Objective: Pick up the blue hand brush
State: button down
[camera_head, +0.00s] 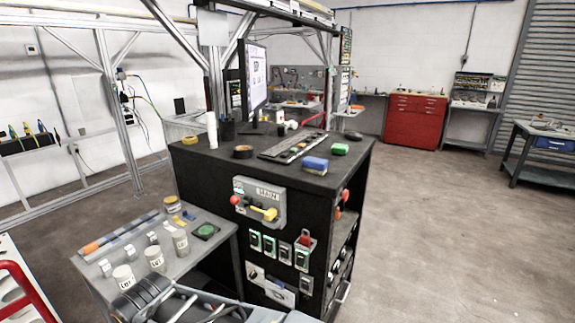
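A small blue block-like object (315,165) lies on the black top of the cabinet (222,168), near its front right edge. It may be the blue hand brush, but no bristles or handle can be made out at this size. Parts of my arm seem to show along the bottom edge, among dark ribbed and grey shapes. No gripper fingers can be made out there, and nothing of mine is near the blue object.
A keyboard (292,147), dark tape roll (243,151), white bottle (212,130) and monitor (254,78) share the cabinet top. A grey side table (217,226) holds jars and tools. A metal frame post (117,105) stands left. The floor (450,215) is clear on the right.

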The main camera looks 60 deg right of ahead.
aim_at(310, 164)
jog(key=z, duration=2.25)
